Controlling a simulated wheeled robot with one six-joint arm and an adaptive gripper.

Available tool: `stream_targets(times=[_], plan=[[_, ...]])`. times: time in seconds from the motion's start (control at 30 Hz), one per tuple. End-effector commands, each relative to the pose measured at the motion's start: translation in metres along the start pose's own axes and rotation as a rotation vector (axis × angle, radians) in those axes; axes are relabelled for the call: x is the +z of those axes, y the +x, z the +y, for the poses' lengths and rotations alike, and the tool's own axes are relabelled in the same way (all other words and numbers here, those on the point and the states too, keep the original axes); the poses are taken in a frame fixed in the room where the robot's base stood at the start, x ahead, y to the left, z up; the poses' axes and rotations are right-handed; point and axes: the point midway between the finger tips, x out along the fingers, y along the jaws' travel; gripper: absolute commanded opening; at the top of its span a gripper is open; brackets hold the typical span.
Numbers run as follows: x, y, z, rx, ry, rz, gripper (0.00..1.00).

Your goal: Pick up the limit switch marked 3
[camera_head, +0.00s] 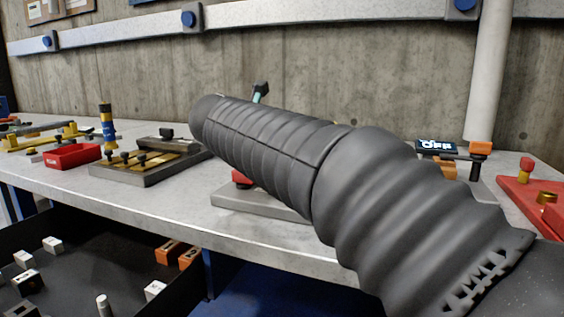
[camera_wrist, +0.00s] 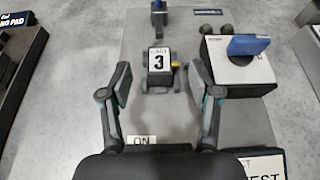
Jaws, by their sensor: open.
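The limit switch marked 3 (camera_wrist: 159,60) shows in the wrist view as a small dark device with a white label bearing a black 3. It sits on a grey plate (camera_wrist: 130,35). My gripper (camera_wrist: 159,82) is open and empty, with one finger on each side of the picture and the switch ahead between them. I cannot tell the height gap between fingertips and switch. In the head view my arm covers the switch and most of my gripper; part of the grey plate (camera_head: 235,199) shows under the arm.
Right of the switch in the wrist view stands a white box with a blue knob (camera_wrist: 248,46), close to the right finger. In the head view, a red bin (camera_head: 72,156) and a brass-topped fixture (camera_head: 150,165) stand left, and a red panel (camera_head: 537,200) right.

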Motion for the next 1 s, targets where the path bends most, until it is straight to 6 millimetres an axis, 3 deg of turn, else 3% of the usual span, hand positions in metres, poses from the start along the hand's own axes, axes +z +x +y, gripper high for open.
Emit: stream_targets(times=[0.23,0.5,0.77,0.87,1.0], plan=[[-0.003,0.015,0.0,-0.003,0.0,0.001,0.62],[-0.007,0.051,0.001,-0.004,0.001,0.001,0.62],[-0.007,0.056,0.001,-0.001,0.001,0.0,0.62],[-0.007,0.056,0.001,-0.001,0.001,0.0,0.42],[-0.007,0.055,0.001,-0.001,0.001,0.0,0.07]])
